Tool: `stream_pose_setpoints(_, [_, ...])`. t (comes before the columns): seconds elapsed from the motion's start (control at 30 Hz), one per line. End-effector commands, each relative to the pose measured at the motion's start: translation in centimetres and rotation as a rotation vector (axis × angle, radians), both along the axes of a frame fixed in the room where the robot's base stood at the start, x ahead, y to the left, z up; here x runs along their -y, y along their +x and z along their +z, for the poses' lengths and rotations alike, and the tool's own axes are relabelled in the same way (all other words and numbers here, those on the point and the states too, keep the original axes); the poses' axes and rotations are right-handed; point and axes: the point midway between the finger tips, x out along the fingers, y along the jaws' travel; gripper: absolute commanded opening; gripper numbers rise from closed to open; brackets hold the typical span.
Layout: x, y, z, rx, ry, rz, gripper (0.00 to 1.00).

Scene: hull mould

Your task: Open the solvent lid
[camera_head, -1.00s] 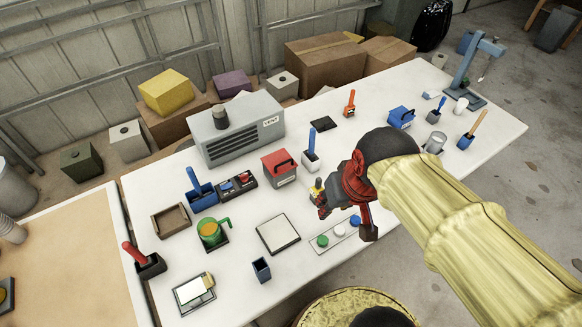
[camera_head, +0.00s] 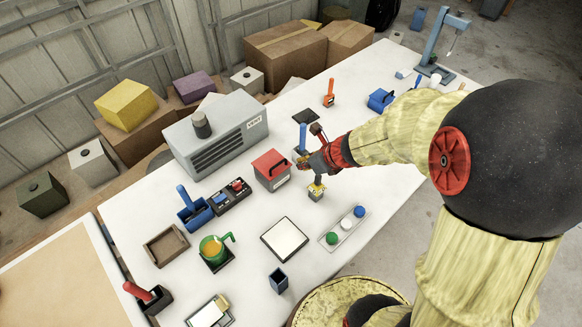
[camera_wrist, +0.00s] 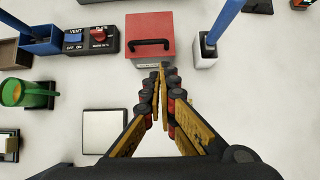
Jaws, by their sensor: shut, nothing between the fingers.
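The solvent box has a red lid (camera_head: 270,163) with a black handle, on a grey body with a label. The lid lies flat, closed on the box. In the wrist view the red lid (camera_wrist: 150,28) is at the top centre, with its black bar handle (camera_wrist: 153,43) near the edge facing me. My gripper (camera_head: 301,161) is just right of the box in the head view. In the wrist view the shut, empty fingertips (camera_wrist: 159,70) point at the box's front edge, overlapping part of the label. I cannot tell whether they touch it.
A blue-handled tool in a white holder (camera_wrist: 206,50) stands close to the box's right. The vent switch panel (camera_head: 231,196) is to its left, and the grey vent unit (camera_head: 215,135) behind.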

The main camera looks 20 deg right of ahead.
Motion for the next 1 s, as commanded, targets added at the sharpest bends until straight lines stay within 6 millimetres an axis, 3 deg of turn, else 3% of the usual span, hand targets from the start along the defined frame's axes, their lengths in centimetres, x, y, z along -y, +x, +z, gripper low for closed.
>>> stream_pose_setpoints(0.6, [-2.1,4.7,-7.2,-0.003,0.004,-0.001,0.0])
stream_pose_setpoints(1.0, [-2.4,5.5,-7.9,-0.002,0.004,-0.002,0.0])
